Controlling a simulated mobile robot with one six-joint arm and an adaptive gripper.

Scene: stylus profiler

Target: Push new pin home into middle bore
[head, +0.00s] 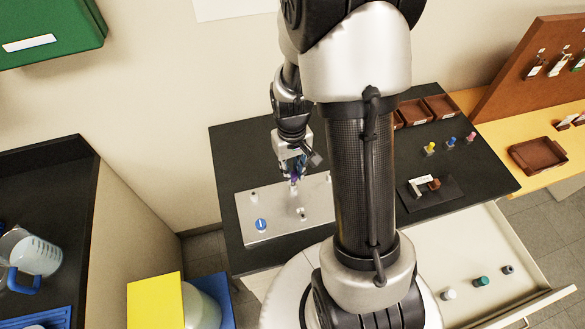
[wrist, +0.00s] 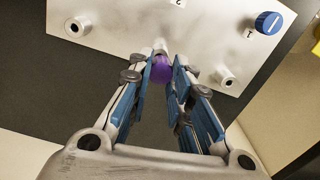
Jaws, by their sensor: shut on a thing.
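A pale metal plate (head: 279,213) lies on the dark bench; it also shows in the wrist view (wrist: 118,22) with the labels 1 and 2. My gripper (head: 294,178) is over the plate's middle. In the wrist view its blue-padded fingers (wrist: 164,72) are shut on a purple-headed pin (wrist: 162,69). A pale part shows just beyond the purple head, at the plate's middle. The middle bore is hidden behind the pin, so I cannot tell how deep the pin sits. A blue-capped pin (wrist: 268,22) stands in the plate beside label 1; it shows at the plate's near left in the head view (head: 261,225).
Two raised collars, left (wrist: 77,27) and right (wrist: 227,80), stand on the plate. My arm hides the plate's right side in the head view. A drawer (head: 485,262) is open in front.

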